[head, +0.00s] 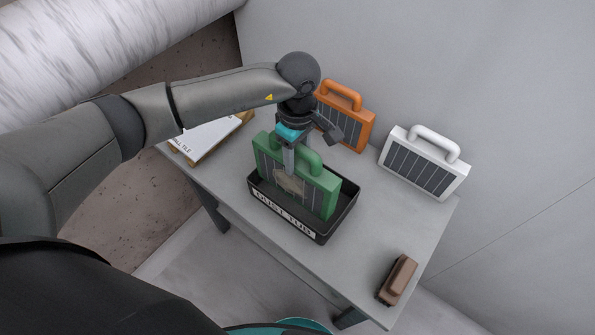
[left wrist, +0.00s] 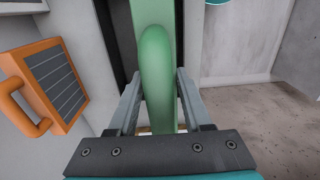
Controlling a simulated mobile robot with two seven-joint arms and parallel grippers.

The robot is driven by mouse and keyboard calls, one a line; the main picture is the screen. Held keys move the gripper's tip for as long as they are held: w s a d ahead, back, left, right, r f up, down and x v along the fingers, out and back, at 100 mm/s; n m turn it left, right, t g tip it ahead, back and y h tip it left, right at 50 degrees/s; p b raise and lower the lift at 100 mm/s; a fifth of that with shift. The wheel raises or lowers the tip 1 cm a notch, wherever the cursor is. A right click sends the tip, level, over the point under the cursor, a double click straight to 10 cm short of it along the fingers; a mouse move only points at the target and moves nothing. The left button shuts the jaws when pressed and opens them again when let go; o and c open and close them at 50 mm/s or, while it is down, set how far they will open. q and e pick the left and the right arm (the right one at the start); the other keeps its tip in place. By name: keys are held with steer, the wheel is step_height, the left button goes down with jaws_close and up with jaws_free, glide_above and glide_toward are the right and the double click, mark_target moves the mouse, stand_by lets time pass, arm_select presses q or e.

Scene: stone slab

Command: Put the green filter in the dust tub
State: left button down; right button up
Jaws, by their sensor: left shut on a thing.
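The green filter (head: 305,179), a framed panel with a handle on top, stands upright within the walls of the black dust tub (head: 345,215). Whether its bottom rests on the tub floor is hidden by the tub's front wall. My left gripper (head: 290,165) is above the tub, shut on the green filter at its handle. In the left wrist view the green handle (left wrist: 156,75) runs between the two fingers (left wrist: 158,105). My right gripper is not in view.
An orange filter (head: 356,127) and a white filter (head: 424,165) stand behind the tub on the grey table (head: 380,215). A brown block-like object (head: 397,279) lies near the right front corner. A white-topped box labelled with TILE (head: 207,138) is at the left.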

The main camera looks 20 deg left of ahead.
mark_target(297, 175)
arm_select(q)
steer(key=shift+f, duration=3.25)
steer(key=shift+f, duration=0.15)
steer(key=shift+c, duration=1.7)
jaws_free()
step_height(297, 175, up, 12)
steer(key=shift+w+f+b, duration=0.1)
steer(key=shift+b, duration=0.35)
steer(key=shift+r, duration=0.3)
steer(key=shift+d, duration=0.1)
